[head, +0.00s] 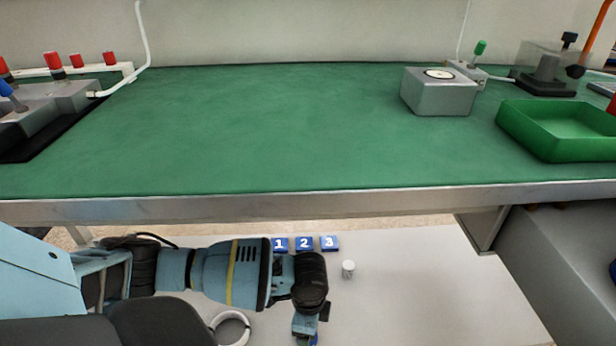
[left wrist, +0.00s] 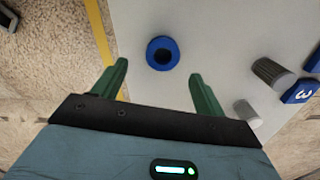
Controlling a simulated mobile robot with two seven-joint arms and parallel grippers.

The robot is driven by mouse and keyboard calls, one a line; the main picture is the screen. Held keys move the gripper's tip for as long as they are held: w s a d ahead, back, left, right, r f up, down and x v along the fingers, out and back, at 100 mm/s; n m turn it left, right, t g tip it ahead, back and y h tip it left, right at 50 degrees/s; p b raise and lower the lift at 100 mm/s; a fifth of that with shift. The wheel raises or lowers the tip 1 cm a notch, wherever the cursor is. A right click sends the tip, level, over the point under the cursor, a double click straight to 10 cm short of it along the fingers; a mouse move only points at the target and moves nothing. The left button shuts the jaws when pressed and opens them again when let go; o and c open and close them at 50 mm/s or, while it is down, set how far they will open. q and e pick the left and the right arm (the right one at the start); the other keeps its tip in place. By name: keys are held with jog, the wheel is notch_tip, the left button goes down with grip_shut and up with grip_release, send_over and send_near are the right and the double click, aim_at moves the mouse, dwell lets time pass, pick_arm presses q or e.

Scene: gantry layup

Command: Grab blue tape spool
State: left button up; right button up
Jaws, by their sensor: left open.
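The blue tape spool (left wrist: 162,53) shows in the left wrist view as a blue ring with a dark centre, lying on the white surface. My left gripper (left wrist: 159,70) is open, its two green fingers apart and nothing between them. In that picture the spool lies just beyond the fingertips, between their two lines; the height gap is hard to judge. In the head view my left arm reaches in from the left above the low white surface, and its gripper end is at the bottom edge. I cannot make out the spool clearly there. My right gripper is not in view.
Blue numbered tiles (head: 304,243) and a small grey cylinder (head: 348,268) are on the low white surface (head: 420,290). A white ring (head: 230,328) is beside my arm. The green-topped bench (head: 250,130) overhangs behind, carrying a grey box (head: 438,95) and green tray (head: 560,150).

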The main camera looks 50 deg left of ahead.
pick_arm(q)
jog(key=f+b, duration=0.1)
jog(key=f, duration=0.1)
jog(key=a+f+b, duration=0.1)
jog(key=f+b, duration=0.1)
jog(key=f, duration=0.1)
jog(key=shift+s, duration=0.15)
jog(key=shift+f, duration=0.15)
jog(key=shift+c, duration=0.9)
jog(key=c, duration=0.9)
